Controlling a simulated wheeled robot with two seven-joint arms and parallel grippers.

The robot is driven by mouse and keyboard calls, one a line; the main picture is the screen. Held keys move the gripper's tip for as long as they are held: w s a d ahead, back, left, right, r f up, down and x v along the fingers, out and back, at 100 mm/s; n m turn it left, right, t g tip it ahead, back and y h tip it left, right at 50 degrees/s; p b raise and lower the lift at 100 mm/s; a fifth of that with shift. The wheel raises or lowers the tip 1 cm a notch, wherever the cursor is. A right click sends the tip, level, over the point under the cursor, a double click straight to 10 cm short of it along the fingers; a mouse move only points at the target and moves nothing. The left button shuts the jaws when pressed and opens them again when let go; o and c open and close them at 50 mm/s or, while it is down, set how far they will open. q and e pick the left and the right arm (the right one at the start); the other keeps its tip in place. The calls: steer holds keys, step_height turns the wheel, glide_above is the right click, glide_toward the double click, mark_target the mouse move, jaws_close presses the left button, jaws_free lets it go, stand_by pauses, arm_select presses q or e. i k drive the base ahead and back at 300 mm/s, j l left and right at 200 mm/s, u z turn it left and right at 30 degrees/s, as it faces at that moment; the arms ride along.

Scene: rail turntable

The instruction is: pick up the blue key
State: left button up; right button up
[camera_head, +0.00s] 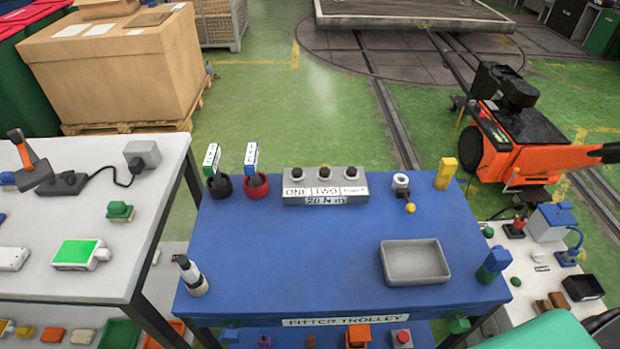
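An upright piece with a blue and white tag (251,157) stands in a red round holder (256,190) at the back left of the blue trolley top. It looks like the blue key, but its lower part is hidden in the holder. A similar piece with a green and white tag (211,158) stands beside it to the left, in a black round holder (219,190). Neither of my grippers is in view, and nothing touches the blue-tagged piece.
The blue trolley top (300,250) is clear in the middle. A grey box with three black knobs (325,186), a grey tray (414,263), a yellow block (445,173) and a white-and-black bottle (191,277) stand on it. A white bench (120,160) adjoins on the left.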

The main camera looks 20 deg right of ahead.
mark_target(250, 165)
steer(key=k+l+z, duration=0.1)
steer(key=l+z, duration=0.15)
steer(key=z, duration=0.2)
steer(key=l+z, duration=0.25)
steer(key=z, duration=0.25)
